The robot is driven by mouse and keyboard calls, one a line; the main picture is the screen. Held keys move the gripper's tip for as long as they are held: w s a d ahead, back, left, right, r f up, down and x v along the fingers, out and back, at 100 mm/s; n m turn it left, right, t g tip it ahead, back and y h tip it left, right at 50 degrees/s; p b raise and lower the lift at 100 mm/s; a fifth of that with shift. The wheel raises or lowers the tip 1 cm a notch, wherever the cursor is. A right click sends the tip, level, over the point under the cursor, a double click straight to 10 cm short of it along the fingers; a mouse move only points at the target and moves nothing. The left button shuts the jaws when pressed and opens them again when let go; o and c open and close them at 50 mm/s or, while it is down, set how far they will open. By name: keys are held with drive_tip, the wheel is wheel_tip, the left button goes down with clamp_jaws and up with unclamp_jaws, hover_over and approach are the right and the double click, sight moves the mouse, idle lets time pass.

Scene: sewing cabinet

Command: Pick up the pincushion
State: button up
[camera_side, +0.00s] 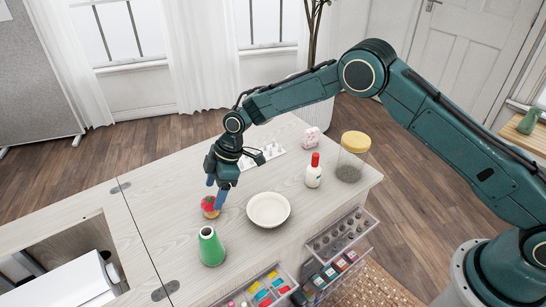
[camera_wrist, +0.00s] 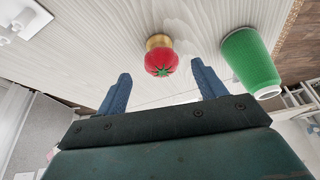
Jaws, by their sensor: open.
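The pincushion is a red tomato shape with a green leafy top on a tan base. In the side view the pincushion (camera_side: 209,204) sits on the cabinet top, left of the white bowl. In the wrist view the pincushion (camera_wrist: 160,60) lies ahead of the gap between my fingertips, near the middle. My gripper (camera_side: 217,187) is open and empty, close by the pincushion and partly overlapping it in the side view. Its two blue fingers also show in the wrist view (camera_wrist: 160,82), apart, with nothing between them.
A green thread cone (camera_side: 211,247) stands near the pincushion, and also in the wrist view (camera_wrist: 250,62). A white bowl (camera_side: 268,210) is to the right. A red-capped bottle (camera_side: 313,172) and a yellow-lidded jar (camera_side: 352,158) stand farther right. Clear drawers (camera_side: 340,240) stick out at the front.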

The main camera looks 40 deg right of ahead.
sight(212, 198)
drive_tip(key=shift+x, duration=2.55)
drive_tip(key=shift+s, duration=0.1)
drive_tip(key=shift+c, duration=0.4)
drive_tip(key=c, duration=1)
